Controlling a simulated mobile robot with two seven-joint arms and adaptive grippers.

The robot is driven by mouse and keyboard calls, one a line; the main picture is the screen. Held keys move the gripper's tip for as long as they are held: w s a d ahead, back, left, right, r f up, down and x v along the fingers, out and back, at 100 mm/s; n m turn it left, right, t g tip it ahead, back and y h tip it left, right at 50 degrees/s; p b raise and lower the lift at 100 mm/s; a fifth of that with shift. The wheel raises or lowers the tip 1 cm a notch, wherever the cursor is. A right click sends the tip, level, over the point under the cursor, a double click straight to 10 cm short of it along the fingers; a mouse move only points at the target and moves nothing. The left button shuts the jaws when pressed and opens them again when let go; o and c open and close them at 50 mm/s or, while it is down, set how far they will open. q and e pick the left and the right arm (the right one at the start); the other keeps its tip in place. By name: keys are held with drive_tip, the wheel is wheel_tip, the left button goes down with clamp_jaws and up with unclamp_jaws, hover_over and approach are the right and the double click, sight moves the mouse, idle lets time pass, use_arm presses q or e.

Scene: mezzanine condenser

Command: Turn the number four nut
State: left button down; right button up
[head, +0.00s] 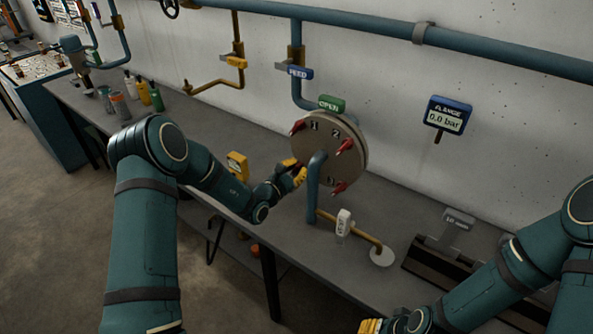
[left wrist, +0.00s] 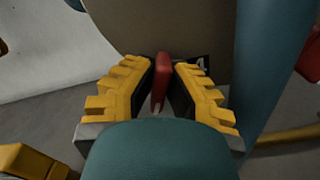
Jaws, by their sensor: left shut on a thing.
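A round flange (head: 325,146) stands upright on the bench, with red nuts beside the painted numbers 1, 2 and 3. These nuts are at the upper left (head: 297,127), the right (head: 345,146) and the bottom (head: 338,188). My left gripper (head: 297,168) is at the flange's lower left. In the left wrist view its yellow fingers (left wrist: 162,90) are around a red nut (left wrist: 162,75), with the flange face behind. A dark number label beside this nut is mostly hidden. My right gripper (head: 371,326) is at the bottom edge, mostly cut off.
A teal pipe (head: 313,190) rises close to the right of my left gripper. A white tag (head: 343,222) hangs on the brass pipe below. A gauge (head: 447,115) on the wall reads 0.0 bar. Bottles (head: 142,92) stand at the bench's far left; the bench between is mostly clear.

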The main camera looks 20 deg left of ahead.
use_arm(q)
drive_tip(key=shift+m, duration=0.6)
drive_tip(key=shift+r, duration=0.1)
drive_tip(key=c, duration=1)
unclamp_jaws()
drive_tip(key=v, duration=1.2)
drive_tip(key=shift+d, duration=0.1)
